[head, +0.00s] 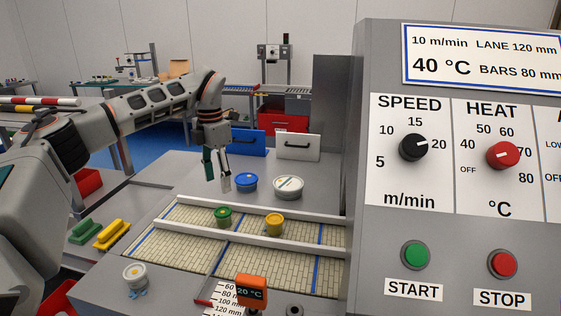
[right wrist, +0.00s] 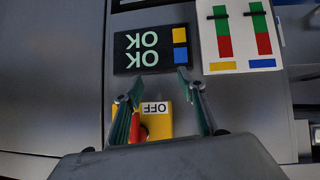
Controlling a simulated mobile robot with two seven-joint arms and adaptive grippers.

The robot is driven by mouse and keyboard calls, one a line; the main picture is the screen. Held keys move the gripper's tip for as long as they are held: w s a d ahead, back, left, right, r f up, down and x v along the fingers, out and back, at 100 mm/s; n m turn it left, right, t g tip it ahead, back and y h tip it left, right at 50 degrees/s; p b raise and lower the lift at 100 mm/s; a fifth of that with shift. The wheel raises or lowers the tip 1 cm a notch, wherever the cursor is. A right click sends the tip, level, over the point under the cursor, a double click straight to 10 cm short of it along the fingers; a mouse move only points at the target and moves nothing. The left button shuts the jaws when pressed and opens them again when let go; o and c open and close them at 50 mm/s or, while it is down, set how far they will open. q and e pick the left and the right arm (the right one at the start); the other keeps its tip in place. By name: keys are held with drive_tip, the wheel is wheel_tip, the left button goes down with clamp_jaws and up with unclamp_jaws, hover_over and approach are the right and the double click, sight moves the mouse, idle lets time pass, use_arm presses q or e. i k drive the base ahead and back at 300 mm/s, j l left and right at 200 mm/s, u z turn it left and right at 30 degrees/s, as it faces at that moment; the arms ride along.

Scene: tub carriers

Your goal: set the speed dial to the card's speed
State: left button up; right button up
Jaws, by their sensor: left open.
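The black speed dial (head: 413,148) is on the grey control panel at the right of the head view. Its white mark points right and slightly up, close to the 20. The card (head: 480,57) above it reads 10 m/min, lane 120 mm, 40 °C and bars 80 mm. My left gripper (head: 216,172) is open and empty, above the bench left of the panel and well apart from the dial. My right gripper (right wrist: 159,78) shows only in the right wrist view, its fingers spread with nothing held. The speed dial is not in that view.
The red heat dial (head: 502,155), green start button (head: 415,255) and red stop button (head: 502,264) are near the speed dial. Green (head: 223,216) and yellow (head: 274,224) tubs stand on the conveyor. A yellow OFF switch plate (right wrist: 160,122) shows between my right fingers.

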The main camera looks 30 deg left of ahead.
sight(413, 146)
drive_tip(key=k, duration=1.5)
